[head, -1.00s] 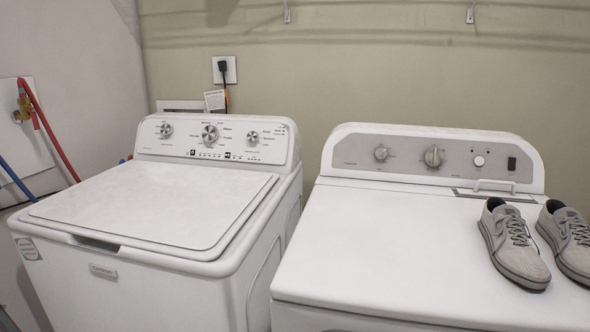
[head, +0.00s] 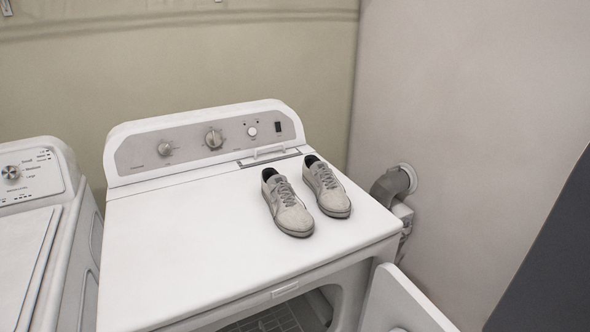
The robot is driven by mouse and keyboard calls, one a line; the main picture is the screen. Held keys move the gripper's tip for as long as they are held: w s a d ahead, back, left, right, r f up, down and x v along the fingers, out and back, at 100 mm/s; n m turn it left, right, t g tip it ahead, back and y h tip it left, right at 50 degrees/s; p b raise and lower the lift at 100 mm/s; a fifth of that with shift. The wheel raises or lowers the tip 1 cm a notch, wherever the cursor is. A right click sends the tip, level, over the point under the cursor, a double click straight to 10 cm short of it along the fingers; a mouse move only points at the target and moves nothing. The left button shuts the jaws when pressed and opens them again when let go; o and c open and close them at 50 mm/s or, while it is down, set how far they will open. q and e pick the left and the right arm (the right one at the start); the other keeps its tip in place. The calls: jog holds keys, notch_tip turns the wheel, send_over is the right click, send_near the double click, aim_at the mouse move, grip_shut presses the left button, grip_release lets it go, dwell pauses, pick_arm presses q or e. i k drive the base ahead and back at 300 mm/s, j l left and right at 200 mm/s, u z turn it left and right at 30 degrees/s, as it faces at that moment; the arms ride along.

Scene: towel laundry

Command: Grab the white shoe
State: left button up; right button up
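Two light grey-white shoes with grey laces stand upright side by side on top of the right-hand machine in the head view. The left shoe (head: 287,204) and the right shoe (head: 327,188) both have their toes toward the front edge. They sit right of the middle of the white top (head: 190,240). Neither of my grippers is in view, and nothing touches the shoes.
The machine's control panel (head: 210,139) rises behind the shoes. Its front door (head: 402,303) hangs open at the lower right. A second white machine (head: 25,240) stands at the left. A wall (head: 450,110) and a vent pipe (head: 393,184) are at the right.

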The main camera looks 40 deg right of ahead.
aim_at(332, 199)
jog(key=z, duration=1.3)
